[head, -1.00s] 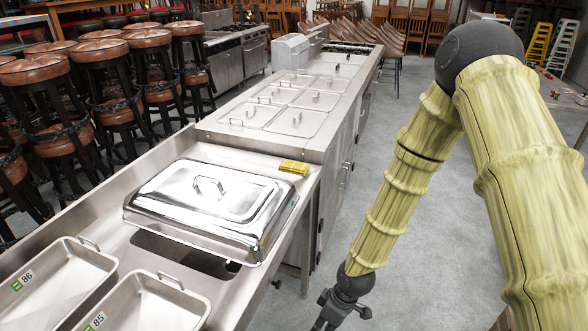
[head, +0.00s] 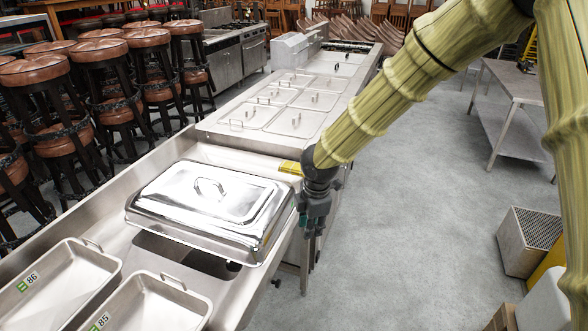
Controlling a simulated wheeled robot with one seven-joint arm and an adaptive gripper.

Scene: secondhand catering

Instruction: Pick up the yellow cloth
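The yellow cloth (head: 290,168) lies flat on the steel counter, behind the far right corner of the large lidded chafing dish (head: 180,215). Its right end is partly hidden by my arm. My gripper (head: 309,233) hangs pointing down at the counter's right edge, to the right of the dish and nearer the camera than the cloth. It appears apart from the cloth. The fingers are small and dark here, and I cannot tell whether they are open.
Steel trays (head: 58,275) with numbered labels sit at the front left of the counter (head: 190,153). A run of lidded pans (head: 292,122) continues behind. Bar stools (head: 100,75) stand to the left. Open floor lies to the right, with a steel table (head: 515,90) and a metal box (head: 528,240).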

